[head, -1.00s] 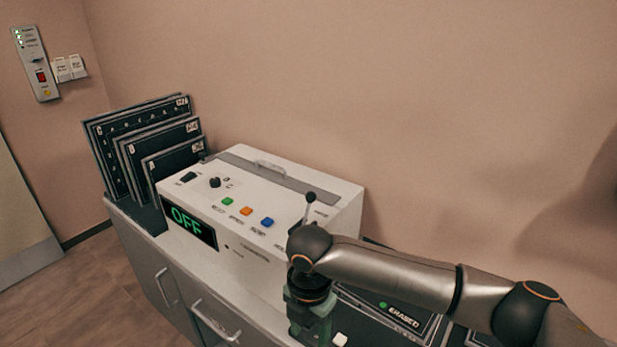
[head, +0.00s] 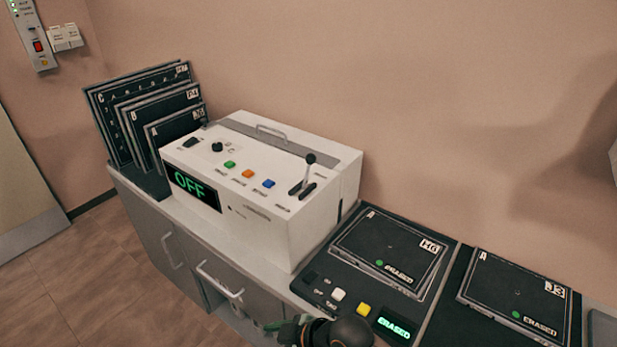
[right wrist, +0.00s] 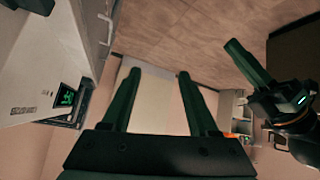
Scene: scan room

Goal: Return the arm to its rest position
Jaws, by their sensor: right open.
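My right arm (head: 345,333) shows only in part at the bottom edge of the head view, in front of the counter. Its green gripper (head: 284,328) points left there, partly cut off. In the right wrist view the right gripper (right wrist: 157,73) has its two green fingers apart with nothing between them. My left gripper (right wrist: 248,70) shows at the right of that view with a green finger; its opening is unclear. It is not in the head view.
A white console (head: 270,180) reads OFF and has a lever (head: 307,172). Dark plates (head: 130,115) stand in a rack at left. Two flat plates marked ERASED, H6 (head: 390,250) and J3 (head: 518,295), lie right of it. Cabinet handles (head: 220,280) project at the front.

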